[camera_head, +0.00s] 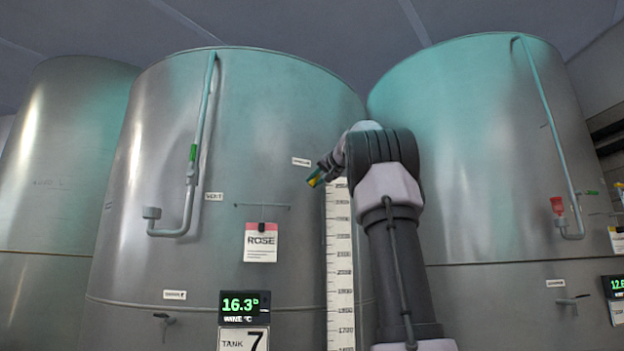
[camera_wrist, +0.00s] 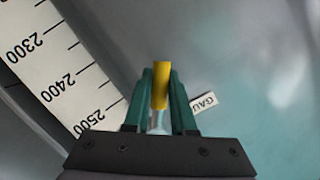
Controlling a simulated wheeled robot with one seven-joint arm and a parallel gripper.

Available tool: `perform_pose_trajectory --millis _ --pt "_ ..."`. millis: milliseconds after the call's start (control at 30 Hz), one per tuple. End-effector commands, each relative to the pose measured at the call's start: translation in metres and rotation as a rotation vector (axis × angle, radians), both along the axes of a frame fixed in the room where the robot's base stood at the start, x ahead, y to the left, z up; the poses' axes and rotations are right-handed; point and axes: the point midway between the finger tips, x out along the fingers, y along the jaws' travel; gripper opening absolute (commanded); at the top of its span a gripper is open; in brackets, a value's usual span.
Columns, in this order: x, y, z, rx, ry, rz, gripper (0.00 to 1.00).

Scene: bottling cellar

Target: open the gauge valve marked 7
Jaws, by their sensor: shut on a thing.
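The tank marked 7 (camera_head: 150,120) stands in the middle of the head view. Its number plate (camera_head: 243,339) hangs below a lit display. The yellow handle (camera_wrist: 160,85) of the gauge valve shows in the wrist view between the two teal fingers of my gripper (camera_wrist: 160,100). My gripper (camera_head: 315,180) is shut on this handle, beside the tank's scale. A pale metal stem (camera_wrist: 157,121) shows below the yellow part. A label starting "GAU" (camera_wrist: 204,102) is to the right of the fingers; a small label (camera_head: 301,162) also shows in the head view. The valve body is mostly hidden.
A white level scale (camera_head: 340,270) runs up the tank beside my gripper. A vent pipe (camera_head: 201,120) with a green handle is on the left. A red-and-white "ROSE" card (camera_head: 261,242) hangs below a small rail. Another tank (camera_head: 490,140) stands at right.

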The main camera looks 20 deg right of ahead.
Motion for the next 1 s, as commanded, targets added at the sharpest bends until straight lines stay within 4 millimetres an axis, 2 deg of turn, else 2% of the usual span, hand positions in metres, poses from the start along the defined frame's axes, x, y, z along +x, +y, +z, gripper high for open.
perform_pose_trajectory --millis 333,867,900,933,967,1000 --pt "-0.0015 -0.0069 -0.0059 -0.128 0.041 0.0 0.0" --pt "-0.0017 -0.0074 -0.0067 -0.147 0.046 0.001 0.0" --pt "-0.0017 -0.0074 -0.0067 -0.147 0.046 0.001 0.35" --pt "-0.0016 -0.0074 -0.0066 -0.147 0.046 0.001 0.46" --pt "-0.0017 -0.0074 -0.0064 -0.147 0.045 0.0 0.53" --pt "-0.0017 -0.0074 -0.0063 -0.147 0.045 0.0 0.53"
